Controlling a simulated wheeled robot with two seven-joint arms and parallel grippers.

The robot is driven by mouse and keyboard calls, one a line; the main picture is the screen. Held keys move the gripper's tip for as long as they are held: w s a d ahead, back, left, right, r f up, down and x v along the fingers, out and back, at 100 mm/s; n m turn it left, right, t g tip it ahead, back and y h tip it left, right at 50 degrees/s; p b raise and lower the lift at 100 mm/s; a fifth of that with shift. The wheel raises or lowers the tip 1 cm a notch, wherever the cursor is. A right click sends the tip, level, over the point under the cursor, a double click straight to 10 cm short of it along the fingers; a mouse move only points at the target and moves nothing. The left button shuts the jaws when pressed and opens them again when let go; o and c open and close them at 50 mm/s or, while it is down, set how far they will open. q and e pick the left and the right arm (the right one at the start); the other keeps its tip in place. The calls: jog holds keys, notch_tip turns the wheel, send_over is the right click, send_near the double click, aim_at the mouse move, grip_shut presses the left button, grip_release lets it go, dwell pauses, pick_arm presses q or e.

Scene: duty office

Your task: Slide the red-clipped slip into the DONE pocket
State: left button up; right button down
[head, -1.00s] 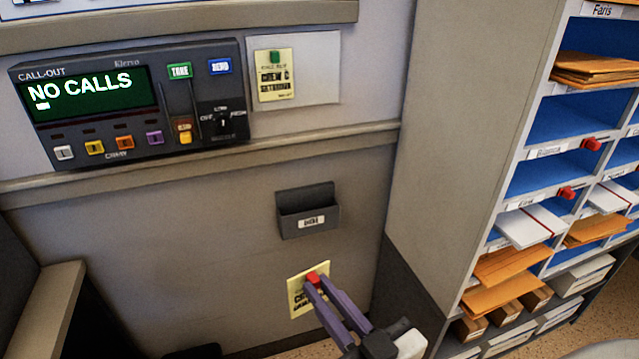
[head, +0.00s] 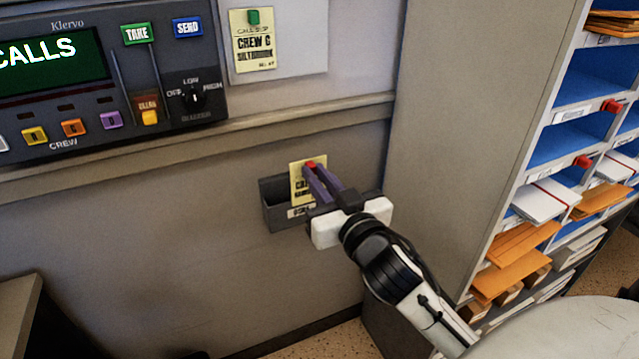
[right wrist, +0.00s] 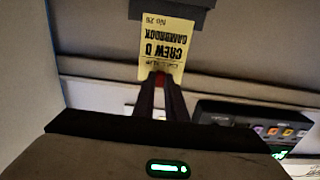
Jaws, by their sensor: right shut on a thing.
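The yellow slip (head: 299,184) with the red clip (head: 310,165) is upright at the dark grey wall pocket (head: 274,208). The pocket's label is partly hidden by my right gripper (head: 316,174), which is shut on the red clip. In the right wrist view the slip (right wrist: 168,48) appears upside down, reading CREW D. Its far end overlaps the pocket (right wrist: 205,18); I cannot tell how far it is inside. The red clip (right wrist: 160,79) sits between the fingertips of the right gripper (right wrist: 160,86). My left gripper is not in view.
The call-out panel (head: 100,75) is on the wall at upper left, above a ledge (head: 200,130). A slip with a green clip (head: 252,40) hangs on a white board. A pigeonhole cabinet (head: 480,120) stands close on the right. The wall below the pocket is clear.

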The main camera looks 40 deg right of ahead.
pick_arm(q)
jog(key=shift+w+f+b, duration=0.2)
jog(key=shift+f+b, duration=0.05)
jog(key=shift+b, duration=0.05)
pick_arm(e)
send_over(309, 201)
jog(key=w, duration=0.3)
jog(key=shift+s+d, duration=0.1)
jog(key=shift+d, duration=0.3)
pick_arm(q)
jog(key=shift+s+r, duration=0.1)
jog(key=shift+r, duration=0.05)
pick_arm(e)
jog(key=shift+s+r, duration=0.1)
dwell(0.4)
jog(key=shift+f+b, duration=1.9)
jog(key=shift+f, duration=0.85)
jog(key=shift+f+b, duration=0.5)
jog(key=shift+f, duration=0.15)
jog(key=shift+f+b, duration=0.65)
jog(key=shift+f, duration=0.4)
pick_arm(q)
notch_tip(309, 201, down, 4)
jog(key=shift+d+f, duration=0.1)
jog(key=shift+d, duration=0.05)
